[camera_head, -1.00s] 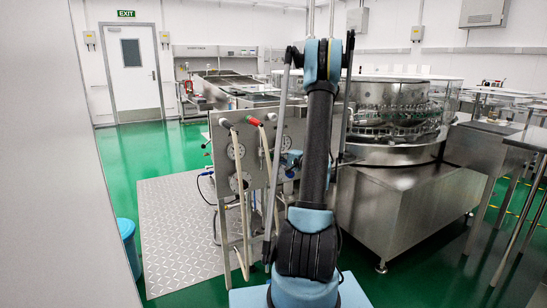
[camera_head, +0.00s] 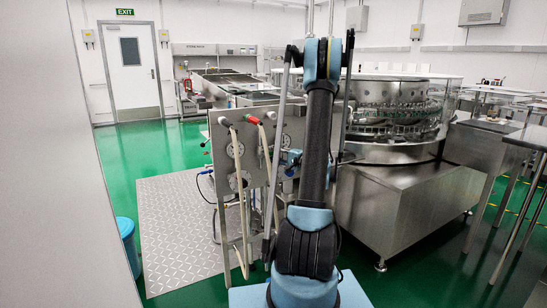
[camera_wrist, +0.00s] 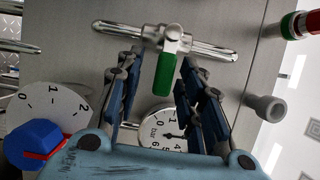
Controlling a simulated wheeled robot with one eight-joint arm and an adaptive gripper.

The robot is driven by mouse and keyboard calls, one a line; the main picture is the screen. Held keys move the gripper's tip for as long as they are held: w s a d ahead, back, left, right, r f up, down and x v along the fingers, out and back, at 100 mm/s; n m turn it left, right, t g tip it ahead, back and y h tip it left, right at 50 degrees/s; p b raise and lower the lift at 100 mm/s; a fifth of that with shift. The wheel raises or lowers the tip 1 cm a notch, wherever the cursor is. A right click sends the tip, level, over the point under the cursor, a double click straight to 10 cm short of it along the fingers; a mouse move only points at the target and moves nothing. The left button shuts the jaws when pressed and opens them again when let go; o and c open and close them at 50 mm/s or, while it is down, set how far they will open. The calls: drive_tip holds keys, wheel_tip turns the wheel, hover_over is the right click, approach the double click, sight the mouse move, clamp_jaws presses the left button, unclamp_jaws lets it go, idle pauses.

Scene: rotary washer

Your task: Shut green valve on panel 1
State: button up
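The green valve handle (camera_wrist: 166,75) hangs from a metal pipe fitting on the steel panel (camera_wrist: 85,52) in the wrist view. It points down the picture. My gripper (camera_wrist: 159,68) is open, with one dark blue finger on each side of the handle. Gaps show between the handle and both fingers, so it does not look gripped. In the head view the panel (camera_head: 222,163) stands left of my arm, and my arm hides its right part. I cannot make out the green valve or the fingertips there.
A blue knob (camera_wrist: 35,143) on a numbered dial is at lower left in the wrist view. A pressure gauge (camera_wrist: 160,127) shows between the fingers. A grey knob (camera_wrist: 265,107) and a red-and-green hose end (camera_wrist: 298,25) are at right. Hoses (camera_head: 239,190) hang before the panel.

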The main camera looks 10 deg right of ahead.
drive_tip(key=v, duration=1.1)
drive_tip(key=shift+s+d, duration=0.3)
drive_tip(key=s+a+n+g+h, duration=0.45)
drive_tip(key=s+a+g, duration=0.35)
drive_tip(key=s+a, duration=0.8)
drive_tip(key=s+d+f+n+g+h, duration=0.1)
drive_tip(key=s+f+n+h, duration=0.1)
drive_tip(key=s, duration=0.8)
drive_tip(key=s+d+f+n+g+h, duration=0.2)
drive_tip(key=s+f+n+h, duration=0.1)
drive_tip(key=s, duration=0.7)
drive_tip(key=shift+s+d+f+n+g+h, duration=0.15)
drive_tip(key=shift+s+f+n+g+h, duration=0.2)
drive_tip(key=shift+f+h, duration=0.55)
drive_tip(key=shift+r, duration=0.2)
